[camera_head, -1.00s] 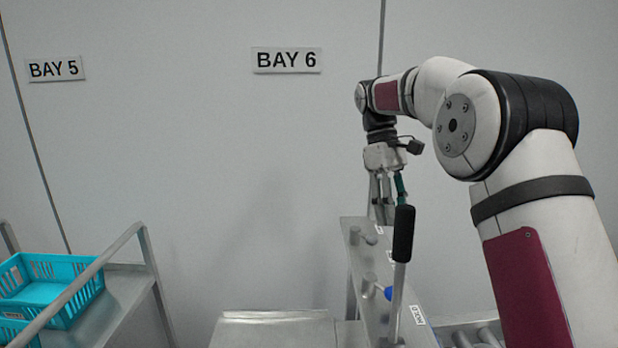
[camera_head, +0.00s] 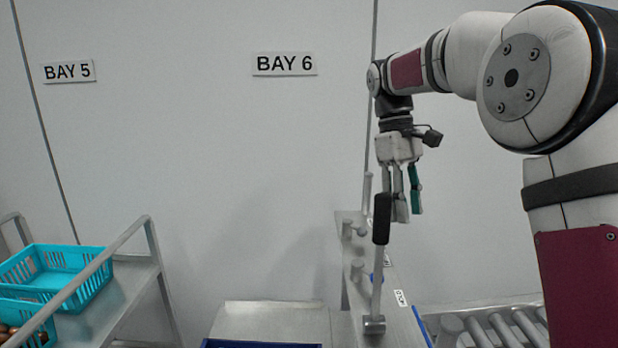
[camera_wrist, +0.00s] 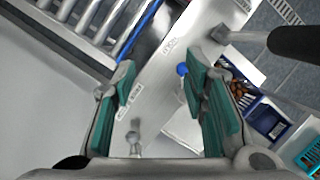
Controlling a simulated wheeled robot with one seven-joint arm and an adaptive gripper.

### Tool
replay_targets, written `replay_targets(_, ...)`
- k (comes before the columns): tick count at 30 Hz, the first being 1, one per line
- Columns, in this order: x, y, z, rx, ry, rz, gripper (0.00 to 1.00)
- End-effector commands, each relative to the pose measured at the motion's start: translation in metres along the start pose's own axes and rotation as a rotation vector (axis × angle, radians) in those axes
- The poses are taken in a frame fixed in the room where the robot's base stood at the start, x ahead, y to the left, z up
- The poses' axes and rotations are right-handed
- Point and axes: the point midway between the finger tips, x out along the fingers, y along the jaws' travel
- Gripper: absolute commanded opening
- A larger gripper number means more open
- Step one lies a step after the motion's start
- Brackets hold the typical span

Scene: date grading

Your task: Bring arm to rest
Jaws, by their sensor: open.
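My gripper (camera_head: 405,208) hangs pointing down at the end of my arm, to the right of the BAY 6 sign. In the wrist view my gripper (camera_wrist: 160,100) shows its two green-padded fingers spread wide, with nothing between them. Below it is a metal panel (camera_head: 352,222) with levers and labels. A black-handled lever (camera_head: 381,220) stands upright in front of the fingers in the head view. In the wrist view the black handle (camera_wrist: 295,43) lies to the right, apart from the fingers. A small blue knob (camera_wrist: 182,70) shows on the panel between the fingers.
A teal crate (camera_head: 98,285) sits on a sloping metal rack (camera_head: 135,295) at the left. A roller conveyor (camera_head: 480,322) runs at the right. A blue crate edge (camera_head: 262,344) shows at the bottom. The wall below the BAY 6 sign (camera_head: 285,64) is clear.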

Motion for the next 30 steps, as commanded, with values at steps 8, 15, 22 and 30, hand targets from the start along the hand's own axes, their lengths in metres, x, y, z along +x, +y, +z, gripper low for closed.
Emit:
replay_targets(8, -0.019, -0.032, 0.056, 0.102, 0.104, 0.048, 0.4)
replay_targets(15, -0.017, -0.072, 0.121, 0.237, 0.24, 0.083, 0.4)
replay_targets(22, 0.007, -0.113, 0.18, 0.377, 0.386, 0.095, 0.4)
replay_targets(30, 0.058, -0.158, 0.233, 0.537, 0.559, 0.08, 0.4)
